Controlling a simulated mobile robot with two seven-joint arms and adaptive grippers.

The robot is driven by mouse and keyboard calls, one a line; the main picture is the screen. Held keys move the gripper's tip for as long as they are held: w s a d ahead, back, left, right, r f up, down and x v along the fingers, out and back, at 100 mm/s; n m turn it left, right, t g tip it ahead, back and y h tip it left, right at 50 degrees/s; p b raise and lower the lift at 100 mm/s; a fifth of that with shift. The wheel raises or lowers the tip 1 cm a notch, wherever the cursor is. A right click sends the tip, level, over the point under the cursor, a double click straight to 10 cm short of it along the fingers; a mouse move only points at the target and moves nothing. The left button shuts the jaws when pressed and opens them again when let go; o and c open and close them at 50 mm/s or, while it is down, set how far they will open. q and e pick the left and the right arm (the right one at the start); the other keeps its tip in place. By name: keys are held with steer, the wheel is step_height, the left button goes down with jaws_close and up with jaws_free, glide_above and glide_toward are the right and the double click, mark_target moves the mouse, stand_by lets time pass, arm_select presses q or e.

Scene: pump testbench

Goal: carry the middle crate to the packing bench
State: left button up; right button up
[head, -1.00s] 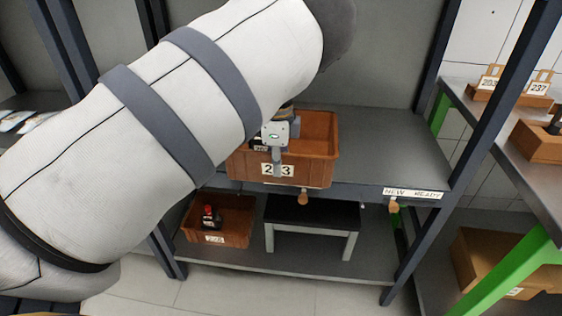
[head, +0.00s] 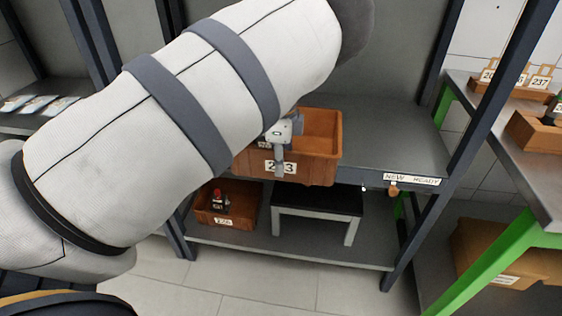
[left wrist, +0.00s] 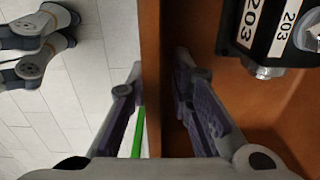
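The orange-brown crate (head: 315,170) with a white number label on its front is at the front edge of the dark shelf (head: 395,150). In the left wrist view its wall (left wrist: 151,60) stands between my left fingers, and a black part marked 203 (left wrist: 262,30) lies inside. My left gripper (head: 280,150) is at the crate's front wall, with one finger outside and one inside; it moves with the crate and appears closed on the wall. My left arm hides the crate's left side. My right gripper is not in view.
A lower shelf holds another crate (head: 228,205) with a red-topped part and a black-topped stool (head: 318,198). A shelf post (head: 470,130) stands right of the crate. Beyond it is a green-legged bench (head: 490,110) with wooden trays (head: 535,130). The floor in front is clear.

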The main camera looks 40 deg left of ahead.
arm_select(q)
step_height(320, 180, up, 12)
stand_by(0.6)
steer(key=shift+w, duration=0.1)
steer(key=shift+c, duration=0.2)
